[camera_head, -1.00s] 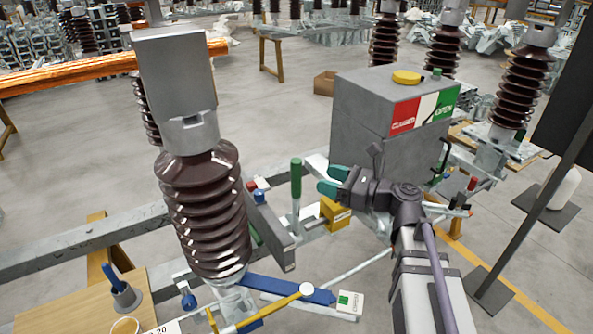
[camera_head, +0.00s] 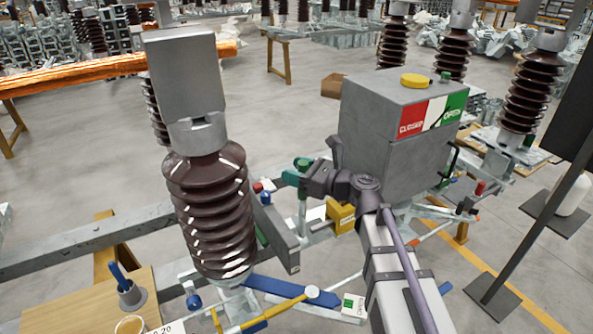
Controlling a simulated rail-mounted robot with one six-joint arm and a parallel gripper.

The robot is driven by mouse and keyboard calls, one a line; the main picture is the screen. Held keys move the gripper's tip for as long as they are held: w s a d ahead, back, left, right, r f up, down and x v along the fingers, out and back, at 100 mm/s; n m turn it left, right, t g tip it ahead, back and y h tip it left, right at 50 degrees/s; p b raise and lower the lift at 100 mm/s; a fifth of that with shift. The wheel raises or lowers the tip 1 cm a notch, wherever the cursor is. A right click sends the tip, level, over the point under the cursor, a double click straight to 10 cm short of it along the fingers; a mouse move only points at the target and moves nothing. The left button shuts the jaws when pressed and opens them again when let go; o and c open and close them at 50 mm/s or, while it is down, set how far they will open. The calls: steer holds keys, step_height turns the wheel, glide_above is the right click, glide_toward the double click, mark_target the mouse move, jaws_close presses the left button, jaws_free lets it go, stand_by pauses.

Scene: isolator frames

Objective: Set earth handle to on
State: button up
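The green upright handle (camera_head: 302,192) stands on the metal frame, between the front brown insulator and the grey cabinet. I take it to be the earth handle. Its pale lower shaft shows below my gripper. My gripper (camera_head: 294,176), with teal fingertips, is at the upper part of this handle, reaching in from the right. The fingers overlap the handle in the picture and hide much of its grip. I cannot tell whether they are closed on it or only around or beside it.
The grey cabinet (camera_head: 385,125), with red CLOSED and green OPEN markings, stands close right of my gripper. The ribbed brown insulator (camera_head: 212,210) stands left. A yellow box (camera_head: 341,217), a blue bar (camera_head: 285,290) and a yellow rod (camera_head: 270,314) lie low nearby.

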jaws_close()
stand_by(0.4)
